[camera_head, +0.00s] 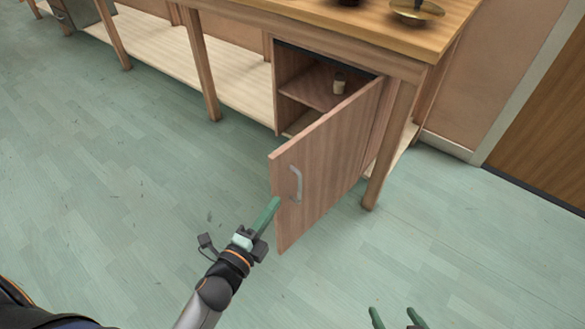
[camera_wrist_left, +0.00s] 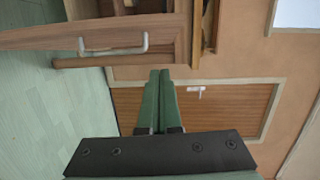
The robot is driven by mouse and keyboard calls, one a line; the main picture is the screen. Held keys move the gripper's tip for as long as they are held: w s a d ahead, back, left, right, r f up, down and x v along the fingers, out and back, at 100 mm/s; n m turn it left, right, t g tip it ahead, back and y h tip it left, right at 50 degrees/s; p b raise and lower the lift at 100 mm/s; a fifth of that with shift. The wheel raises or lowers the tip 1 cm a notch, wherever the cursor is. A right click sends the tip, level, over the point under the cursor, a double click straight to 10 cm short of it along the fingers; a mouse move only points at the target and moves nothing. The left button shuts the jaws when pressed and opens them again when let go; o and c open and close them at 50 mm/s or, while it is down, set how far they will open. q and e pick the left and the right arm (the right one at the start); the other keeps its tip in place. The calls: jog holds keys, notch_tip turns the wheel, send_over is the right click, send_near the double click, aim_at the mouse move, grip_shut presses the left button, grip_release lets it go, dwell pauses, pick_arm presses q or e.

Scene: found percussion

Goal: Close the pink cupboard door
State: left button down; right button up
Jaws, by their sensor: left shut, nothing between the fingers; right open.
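The pinkish-brown cupboard door (camera_head: 330,165) stands wide open, hinged on its right side under the workbench. It carries a grey bar handle (camera_head: 296,184). In the left wrist view the door (camera_wrist_left: 45,38) shows at upper left with its handle (camera_wrist_left: 113,47). My left gripper (camera_head: 275,202) is shut and empty, its green fingers by the door's free edge below the handle. I cannot tell whether they touch the door. The shut fingers also show in the left wrist view (camera_wrist_left: 158,80). My right gripper (camera_head: 396,315) is open at the bottom edge, well away from the door.
The cupboard interior (camera_head: 305,85) has a shelf with a small light object (camera_head: 339,84). The wooden workbench (camera_head: 330,38) has a leg (camera_head: 388,150) beside the door, and brass-coloured discs (camera_head: 417,12) on top. The green floor (camera_head: 110,180) is clear on both sides.

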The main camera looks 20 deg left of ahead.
aim_at(285, 169)
pick_arm(q)
jog(key=shift+m+h, duration=0.3)
jog(key=shift+m, duration=0.2)
jog(key=shift+w+a+r+b, duration=0.1)
jog(key=shift+w+a+b, duration=0.1)
jog(key=shift+w, duration=2.65)
jog(key=shift+w+a+b, duration=0.1)
jog(key=shift+w+b, duration=0.05)
jog(key=shift+w, duration=2.7)
